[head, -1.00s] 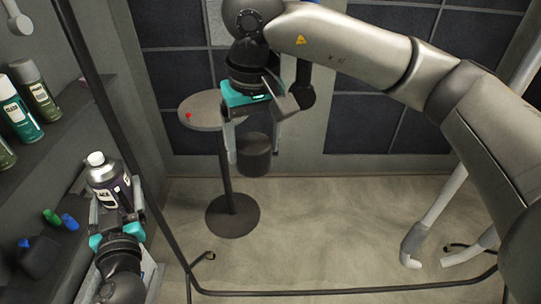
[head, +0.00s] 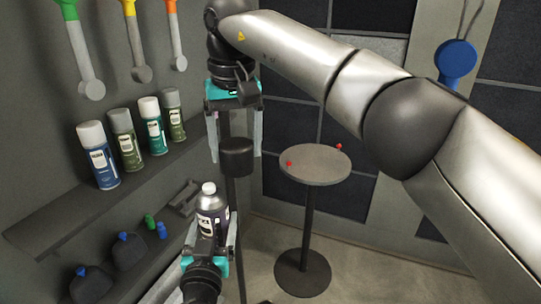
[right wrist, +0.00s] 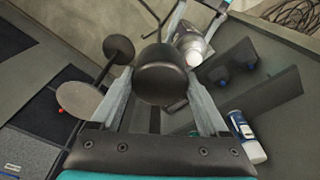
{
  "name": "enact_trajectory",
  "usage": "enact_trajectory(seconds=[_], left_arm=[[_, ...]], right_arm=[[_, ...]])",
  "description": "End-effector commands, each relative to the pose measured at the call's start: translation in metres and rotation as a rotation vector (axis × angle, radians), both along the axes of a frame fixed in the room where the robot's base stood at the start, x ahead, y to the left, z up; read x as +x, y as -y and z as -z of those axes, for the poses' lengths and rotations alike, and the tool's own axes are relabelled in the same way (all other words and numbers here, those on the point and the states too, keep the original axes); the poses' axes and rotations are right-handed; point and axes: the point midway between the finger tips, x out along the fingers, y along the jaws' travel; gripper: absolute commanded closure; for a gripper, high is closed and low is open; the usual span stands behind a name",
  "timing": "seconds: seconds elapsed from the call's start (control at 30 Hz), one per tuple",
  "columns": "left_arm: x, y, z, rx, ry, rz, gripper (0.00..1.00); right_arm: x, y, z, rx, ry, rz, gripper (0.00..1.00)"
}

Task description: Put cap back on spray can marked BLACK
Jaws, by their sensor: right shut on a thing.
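The spray can (head: 212,212) is dark with a pale label and a bare silver top with a white nozzle. It stands upright in my left gripper (head: 211,238), which is shut on its lower body. The black cap (head: 237,158) is held between the long fingers of my right gripper (head: 236,150), which points down. In the head view the cap appears just above and slightly right of the can's nozzle, apart from it. In the right wrist view the cap (right wrist: 166,74) fills the space between the fingers, and the can's silver top (right wrist: 193,48) shows beyond it. The label's wording is unclear.
Several capped spray cans (head: 153,127) stand on the wall shelf (head: 60,210) at left. A lower shelf holds dark bottles (head: 129,252) and small green and blue caps. A round stand (head: 315,165) with red bits is at right. A thin dark pole runs behind the cap.

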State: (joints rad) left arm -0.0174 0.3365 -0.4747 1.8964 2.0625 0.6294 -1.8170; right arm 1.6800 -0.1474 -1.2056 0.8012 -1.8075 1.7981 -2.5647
Motion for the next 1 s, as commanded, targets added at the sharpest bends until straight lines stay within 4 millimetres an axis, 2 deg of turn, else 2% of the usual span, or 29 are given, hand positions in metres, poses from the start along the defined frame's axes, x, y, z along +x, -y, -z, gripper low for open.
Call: enact_trajectory(seconds=[0.1,0.33,0.63,1.0], left_arm=[[0.000,0.000,-0.002,0.000,0.004,0.000,1.00],[0.000,0.000,-0.002,0.000,0.004,0.000,1.00],[0.000,0.000,-0.002,0.000,0.004,0.000,1.00],[0.000,0.000,-0.002,0.000,0.004,0.000,1.00]], right_arm=[[-0.004,-0.023,-0.005,0.000,0.001,-0.033,0.66],[-0.013,-0.050,-0.008,0.000,0.000,-0.081,0.66],[-0.016,-0.056,-0.002,0.000,-0.002,-0.093,0.66],[-0.016,-0.056,0.023,0.001,-0.003,-0.093,0.66]])
